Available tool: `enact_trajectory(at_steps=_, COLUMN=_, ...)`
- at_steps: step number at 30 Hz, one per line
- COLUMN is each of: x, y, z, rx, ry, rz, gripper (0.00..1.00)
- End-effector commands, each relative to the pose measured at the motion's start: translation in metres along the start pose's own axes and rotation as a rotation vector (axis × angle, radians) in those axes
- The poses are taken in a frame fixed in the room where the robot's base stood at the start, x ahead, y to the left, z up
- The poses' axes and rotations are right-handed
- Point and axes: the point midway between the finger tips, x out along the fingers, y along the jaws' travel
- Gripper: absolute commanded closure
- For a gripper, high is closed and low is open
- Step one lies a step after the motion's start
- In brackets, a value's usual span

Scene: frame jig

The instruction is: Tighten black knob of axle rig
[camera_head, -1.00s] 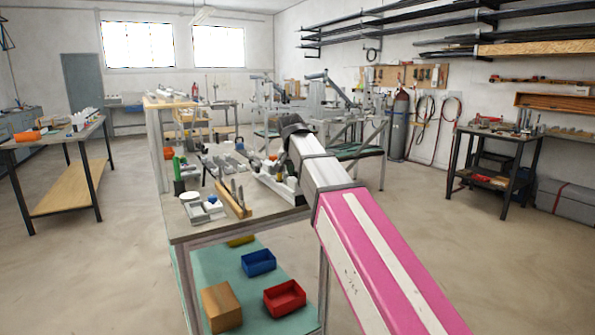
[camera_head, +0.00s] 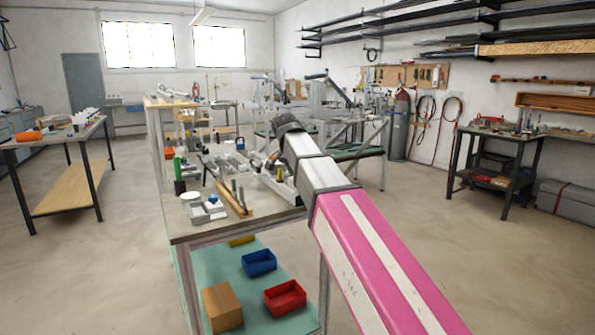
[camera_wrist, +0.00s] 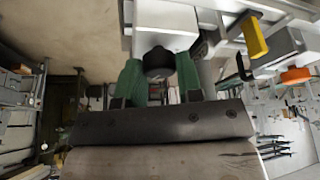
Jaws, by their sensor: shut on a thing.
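The black knob (camera_wrist: 158,62) shows in the wrist view, under a white block (camera_wrist: 166,30) of the rig. My gripper (camera_wrist: 159,75) has a green finger on each side of the knob and is shut on it. The fingers hide the knob's sides. In the head view, my arm's end hangs over the right side of the workbench, and the fingers and knob are hidden there.
A yellow handle (camera_wrist: 254,36) and an orange knob (camera_wrist: 296,75) are right of the gripper in the wrist view. The workbench (camera_head: 190,231) also carries a wooden block with upright tools (camera_head: 234,199) and several small fixtures. Clear floor lies right of it.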

Motion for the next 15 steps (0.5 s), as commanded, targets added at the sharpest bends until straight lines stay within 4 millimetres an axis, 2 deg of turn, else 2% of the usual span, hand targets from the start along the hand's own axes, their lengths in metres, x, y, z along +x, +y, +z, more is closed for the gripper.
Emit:
enact_trajectory(at_steps=2, x=0.0002, y=0.0002, z=0.0009, rx=-0.001, ry=-0.003, rz=0.000, gripper=0.90)
enact_trajectory(at_steps=3, x=0.0002, y=0.0002, z=0.0010, rx=-0.001, ry=-0.003, rz=0.000, gripper=0.60)
enact_trajectory(at_steps=4, x=0.0002, y=0.0002, z=0.0009, rx=-0.001, ry=-0.003, rz=0.000, gripper=0.57)
enact_trajectory(at_steps=15, x=-0.0047, y=-0.0002, z=0.0003, rx=-0.002, ry=-0.001, rz=-0.001, gripper=0.57)
